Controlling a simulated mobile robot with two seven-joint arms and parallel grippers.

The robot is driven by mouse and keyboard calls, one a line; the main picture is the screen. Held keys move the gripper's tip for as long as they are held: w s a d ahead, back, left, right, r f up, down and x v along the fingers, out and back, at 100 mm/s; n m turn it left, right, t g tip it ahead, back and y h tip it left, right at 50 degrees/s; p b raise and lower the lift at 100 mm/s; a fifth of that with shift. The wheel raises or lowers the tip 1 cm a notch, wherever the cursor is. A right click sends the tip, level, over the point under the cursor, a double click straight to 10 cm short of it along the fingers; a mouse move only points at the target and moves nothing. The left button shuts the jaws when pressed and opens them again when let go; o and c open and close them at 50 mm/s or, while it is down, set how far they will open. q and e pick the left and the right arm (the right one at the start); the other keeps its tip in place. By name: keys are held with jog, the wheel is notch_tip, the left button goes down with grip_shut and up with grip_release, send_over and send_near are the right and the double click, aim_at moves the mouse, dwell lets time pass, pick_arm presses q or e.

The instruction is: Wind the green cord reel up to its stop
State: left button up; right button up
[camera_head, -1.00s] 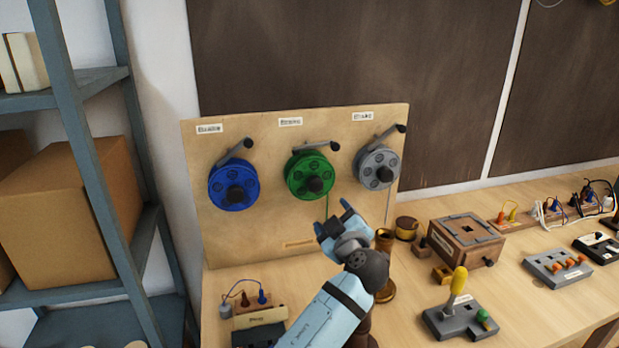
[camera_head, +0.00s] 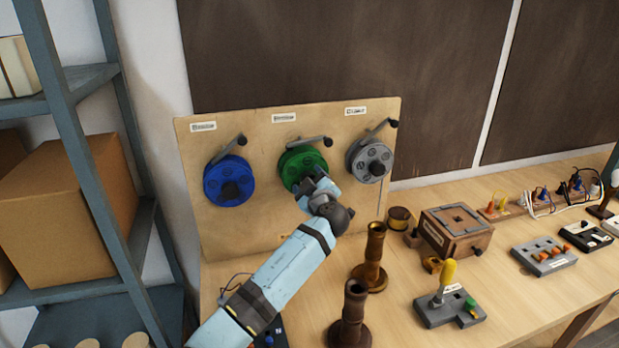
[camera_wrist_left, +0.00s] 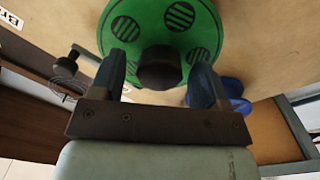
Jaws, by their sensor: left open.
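The green cord reel (camera_head: 300,163) is mounted in the middle of an upright wooden board (camera_head: 262,225). A grey crank arm with a dark knob (camera_head: 328,142) extends to the right at its top. My left gripper (camera_head: 313,183) is open in front of the reel's lower part and hides part of it. In the left wrist view the green reel (camera_wrist_left: 185,28) fills the top middle. Its dark centre knob (camera_wrist_left: 160,68) appears between my open fingers, with gaps on both sides. I cannot tell how deep the fingers reach. My right gripper is not in view.
A blue reel (camera_head: 215,184) is left of the green one and a grey reel (camera_head: 362,165) is close on its right. A wooden box (camera_head: 455,232) and switch panels are to the right.

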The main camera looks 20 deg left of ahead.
pick_arm(q)
jog(key=shift+w+a, duration=0.15)
jog(key=shift+w, duration=0.1)
